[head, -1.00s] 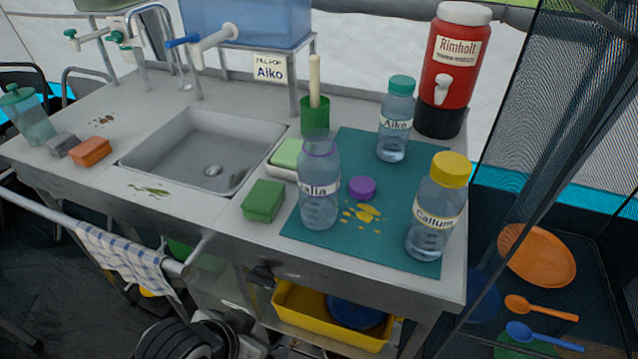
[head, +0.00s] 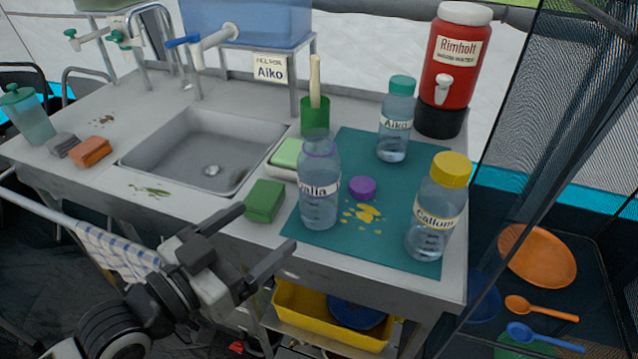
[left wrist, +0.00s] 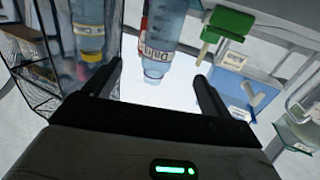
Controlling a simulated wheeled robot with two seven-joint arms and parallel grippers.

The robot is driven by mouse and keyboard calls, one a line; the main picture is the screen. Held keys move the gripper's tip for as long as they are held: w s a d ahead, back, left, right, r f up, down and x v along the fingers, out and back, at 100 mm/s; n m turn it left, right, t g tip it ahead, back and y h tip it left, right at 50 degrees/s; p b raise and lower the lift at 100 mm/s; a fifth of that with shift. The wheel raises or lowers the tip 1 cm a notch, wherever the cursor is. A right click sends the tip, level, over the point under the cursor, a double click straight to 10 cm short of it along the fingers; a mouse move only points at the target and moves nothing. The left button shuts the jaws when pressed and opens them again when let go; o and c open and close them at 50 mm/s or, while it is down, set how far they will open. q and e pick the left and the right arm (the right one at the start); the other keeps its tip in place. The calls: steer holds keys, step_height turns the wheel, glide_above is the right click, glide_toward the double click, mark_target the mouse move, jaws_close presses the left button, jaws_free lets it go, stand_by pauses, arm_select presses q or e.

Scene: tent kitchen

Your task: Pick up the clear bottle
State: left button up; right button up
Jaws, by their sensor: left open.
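Three clear bottles stand upright on the teal mat (head: 390,245). The uncapped one with a purple neck ring and a label ending in "alia" (head: 320,205) is at the mat's left edge. The "Aiko" bottle (head: 394,143) has a teal cap; the "Callum" bottle (head: 432,235) has a yellow cap. My left gripper (head: 266,228) is open and empty at the counter's front edge, left of and apart from the uncapped bottle. The left wrist view is upside down; a labelled bottle (left wrist: 160,45) shows between and beyond the open fingers (left wrist: 158,72). My right gripper is out of view.
A purple cap (head: 362,187) and yellow spots lie on the mat. A green sponge (head: 264,201) sits left of the uncapped bottle. The sink (head: 175,155) is further left. A red dispenser (head: 455,60) stands behind. A towel rail (head: 45,210) runs along the front.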

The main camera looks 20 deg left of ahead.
mark_target(306, 188)
arm_select(q)
steer(key=x, duration=0.3)
steer(key=p+x, duration=0.1)
steer(key=x, duration=0.3)
steer(key=r+x, duration=0.1)
steer(key=x, duration=0.2)
steer(key=shift+w+d, duration=0.15)
steer(key=shift+w, duration=0.15)
steer(key=shift+r+p+x, duration=0.15)
steer(key=shift+p+x, duration=0.15)
steer(key=shift+x, duration=1)
steer(key=shift+r+p+x, duration=0.15)
steer(key=shift+p+x, duration=0.1)
steer(key=shift+x, duration=1.1)
steer(key=c, duration=1.1)
